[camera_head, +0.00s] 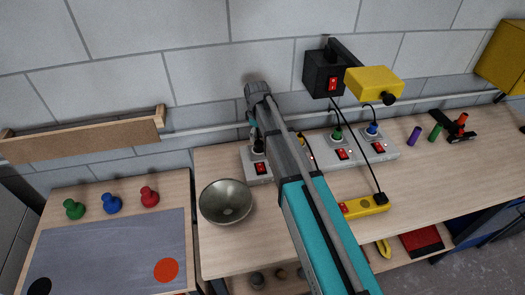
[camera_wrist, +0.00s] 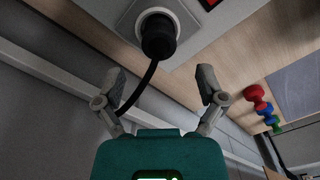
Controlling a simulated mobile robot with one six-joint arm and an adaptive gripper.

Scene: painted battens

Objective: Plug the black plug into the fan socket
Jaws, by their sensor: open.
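A black plug (camera_wrist: 159,36) sits in a round white socket (camera_wrist: 185,18) on a grey plate in the wrist view, its black cable running down between my fingers. It also shows in the head view (camera_head: 258,147), on a grey socket box (camera_head: 250,164) with a red switch, partly behind my arm. My gripper (camera_wrist: 160,86) is open, its fingers spread on either side of the cable and apart from the plug. In the head view its fingertips are mostly hidden by the arm. No label shows which socket is the fan's.
Green (camera_head: 337,134) and blue (camera_head: 373,130) plugs stand in grey sockets to the right. A yellow power strip (camera_head: 358,208) carries a cable from a black wall box (camera_head: 323,74). A bowl (camera_head: 226,202) stands left of my arm. Coloured pegs stand on the left table.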

